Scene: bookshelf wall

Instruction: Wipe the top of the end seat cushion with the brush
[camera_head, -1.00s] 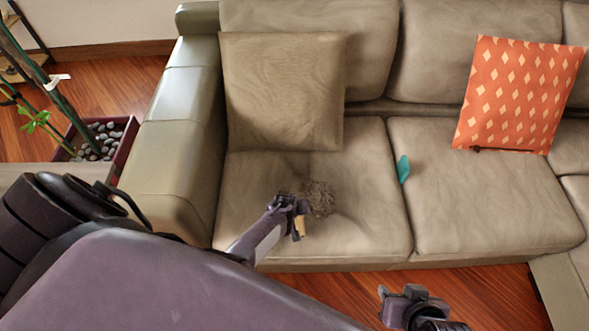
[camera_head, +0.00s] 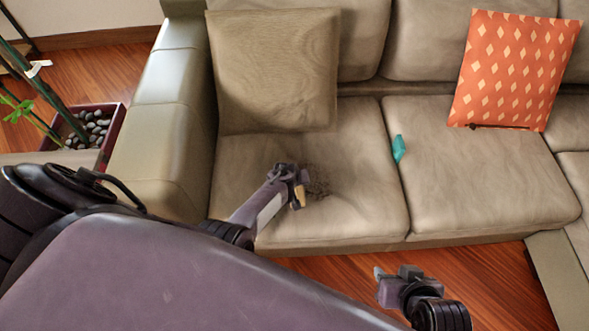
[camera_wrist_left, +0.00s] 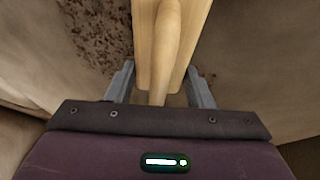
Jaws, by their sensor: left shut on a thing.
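The end seat cushion (camera_head: 240,185) is the beige sofa seat beside the left armrest. A dark patch of dirt (camera_head: 319,184) lies on its top, and brown specks (camera_wrist_left: 98,35) also show in the left wrist view. My left gripper (camera_head: 300,182) is over this cushion, just left of the patch. It is shut on the wooden brush (camera_wrist_left: 167,45), whose light handle runs between the fingers. A bit of the brush (camera_head: 299,196) shows in the head view; its bristles are hidden. My right gripper (camera_head: 381,283) is over the floor in front of the sofa; its jaw opening is unclear.
A beige pillow (camera_head: 272,70) leans on the backrest behind the cushion. A small teal object (camera_head: 398,149) lies at the seam with the neighbouring cushion. An orange patterned pillow (camera_head: 515,70) stands further right. The armrest (camera_head: 160,130) bounds the left side; a planter (camera_head: 95,130) is beyond it.

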